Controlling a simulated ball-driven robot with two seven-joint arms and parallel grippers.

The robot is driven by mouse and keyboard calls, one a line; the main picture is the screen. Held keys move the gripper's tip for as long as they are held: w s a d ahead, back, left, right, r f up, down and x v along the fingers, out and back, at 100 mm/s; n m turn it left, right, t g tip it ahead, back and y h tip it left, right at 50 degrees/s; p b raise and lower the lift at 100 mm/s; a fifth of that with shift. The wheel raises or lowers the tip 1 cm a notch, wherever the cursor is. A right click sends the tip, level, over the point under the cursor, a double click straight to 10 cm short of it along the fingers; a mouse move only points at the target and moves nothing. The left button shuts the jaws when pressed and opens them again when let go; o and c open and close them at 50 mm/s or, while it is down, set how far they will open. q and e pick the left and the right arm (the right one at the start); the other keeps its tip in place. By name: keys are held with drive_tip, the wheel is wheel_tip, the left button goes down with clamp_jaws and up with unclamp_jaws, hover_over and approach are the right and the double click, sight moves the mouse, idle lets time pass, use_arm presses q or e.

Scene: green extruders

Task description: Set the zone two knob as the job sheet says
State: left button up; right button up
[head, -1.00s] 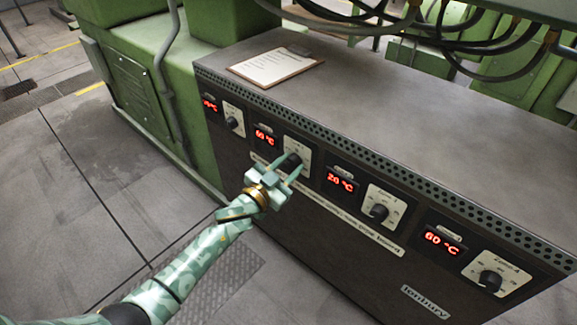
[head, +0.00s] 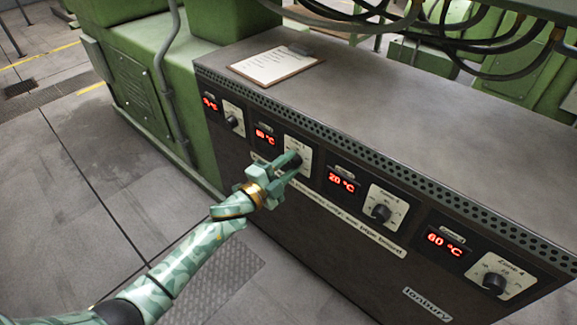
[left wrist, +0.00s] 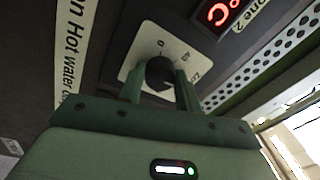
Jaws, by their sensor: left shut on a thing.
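The zone two knob (head: 297,160) is a round dark knob on a pale plate, second from the left on the dark cabinet front. My left gripper (head: 289,165) is shut on it, partly hiding it. In the left wrist view, the knob (left wrist: 160,73) sits between the two green fingers, with "one 2" readable beside a red display (left wrist: 222,14). In the head view, the zone two display (head: 265,134) is lit red, its first digit unclear. The job sheet (head: 272,66) lies on a clipboard on the cabinet top, its writing too small to read. My right gripper is not in view.
Other knobs on the same front are at the far left (head: 232,121), third (head: 381,213) and far right (head: 494,283), each beside a red display. Black cables (head: 470,40) hang over the back. The cabinet top is mostly clear.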

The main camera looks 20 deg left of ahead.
use_arm(q)
drive_tip(key=m, duration=0.3)
drive_tip(key=shift+f, duration=0.1)
drive_tip(key=m, duration=0.2)
drive_tip(key=shift+m+b, duration=0.3)
drive_tip(key=shift+m, duration=0.1)
drive_tip(key=m, duration=0.3)
drive_tip(key=shift+m+g, duration=0.4)
drive_tip(key=shift+m+b, duration=0.4)
drive_tip(key=shift+m, duration=1.6)
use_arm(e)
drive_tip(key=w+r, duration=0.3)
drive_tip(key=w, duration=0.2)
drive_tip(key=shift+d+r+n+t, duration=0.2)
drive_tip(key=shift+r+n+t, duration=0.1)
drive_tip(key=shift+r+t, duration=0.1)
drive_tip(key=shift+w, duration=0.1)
use_arm(q)
drive_tip(key=o, duration=1)
drive_tip(key=shift+c, duration=0.2)
drive_tip(key=shift+s, duration=0.1)
